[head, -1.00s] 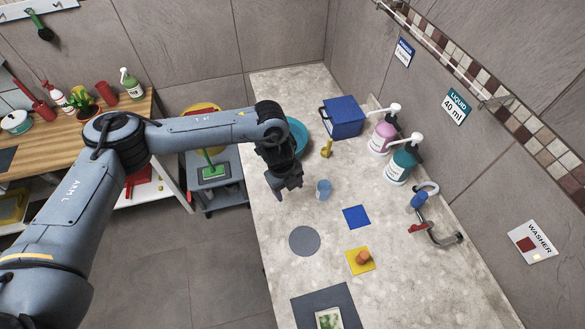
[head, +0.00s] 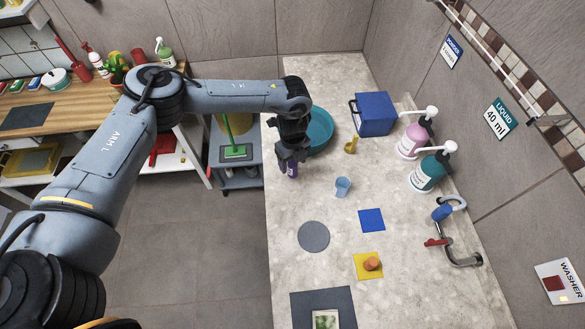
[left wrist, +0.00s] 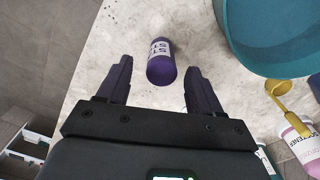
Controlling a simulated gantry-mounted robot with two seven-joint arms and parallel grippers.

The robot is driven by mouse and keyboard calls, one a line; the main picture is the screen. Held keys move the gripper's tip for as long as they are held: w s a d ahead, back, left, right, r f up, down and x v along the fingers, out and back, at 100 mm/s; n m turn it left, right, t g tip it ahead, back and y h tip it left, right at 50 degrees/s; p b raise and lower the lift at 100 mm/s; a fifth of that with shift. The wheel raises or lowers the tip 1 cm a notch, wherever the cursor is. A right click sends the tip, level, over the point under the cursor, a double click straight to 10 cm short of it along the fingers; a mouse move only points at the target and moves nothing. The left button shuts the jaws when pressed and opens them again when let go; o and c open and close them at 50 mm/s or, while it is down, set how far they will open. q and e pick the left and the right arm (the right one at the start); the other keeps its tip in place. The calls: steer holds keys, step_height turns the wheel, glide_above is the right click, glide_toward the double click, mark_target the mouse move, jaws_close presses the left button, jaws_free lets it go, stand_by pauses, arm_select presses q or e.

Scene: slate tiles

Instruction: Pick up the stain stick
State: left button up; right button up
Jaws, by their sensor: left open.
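The stain stick is a purple cylinder with a white label (left wrist: 161,62) on the pale stone counter. In the head view its purple body (head: 292,171) shows just below my left gripper (head: 291,158), near the counter's left edge, and its upper part is hidden by the gripper. In the left wrist view my left gripper (left wrist: 159,72) is open, with one dark finger on each side of the stick. Gaps show between the stick and both fingers, and the gripper is empty. My right gripper is not in view.
A teal basin (head: 320,130) stands close beside the gripper, with a yellow scoop-like item (head: 351,144) and a blue box (head: 375,114) beyond. A light blue cup (head: 343,187) is to the right. Pump bottles (head: 428,172) line the wall. The counter between cup and grey disc (head: 314,236) is clear.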

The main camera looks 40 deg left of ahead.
arm_select(q)
steer(key=shift+w+a+f, duration=0.1)
steer(key=shift+f, duration=1.9)
steer(key=c, duration=1.1)
